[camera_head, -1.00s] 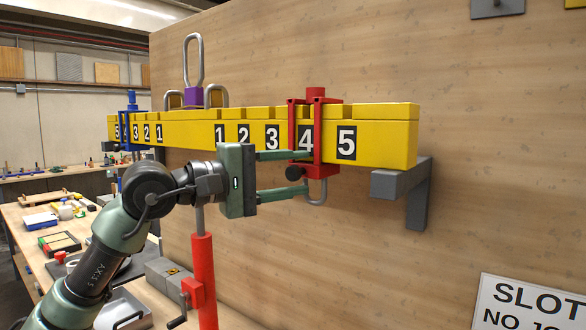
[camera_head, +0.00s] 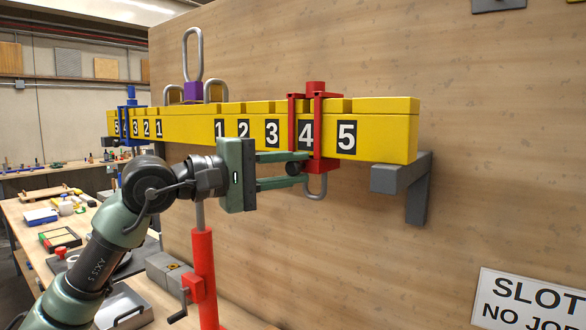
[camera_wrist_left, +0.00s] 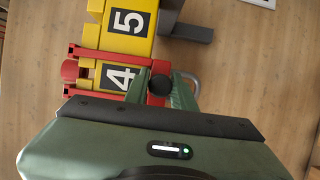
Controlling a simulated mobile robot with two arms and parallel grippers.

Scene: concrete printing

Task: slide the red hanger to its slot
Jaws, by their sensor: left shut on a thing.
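The red hanger (camera_head: 317,132) is a red frame around the yellow beam (camera_head: 385,130), standing at the number 4, with a grey hook loop below. It also shows in the left wrist view (camera_wrist_left: 84,70) beside the 4. My left gripper (camera_head: 297,164) is shut on the red hanger's dark round knob (camera_wrist_left: 159,84), at the hanger's lower front. The fingers lie along the hanger's lower part, and their tips are partly hidden in the wrist view. My right gripper is not in view.
A grey bracket (camera_head: 405,180) carries the beam's right end on the wooden wall. A blue hanger (camera_head: 131,118) sits at the beam's far left. A purple block with a tall loop (camera_head: 193,88) is at the middle. A red post (camera_head: 203,275) stands below the beam.

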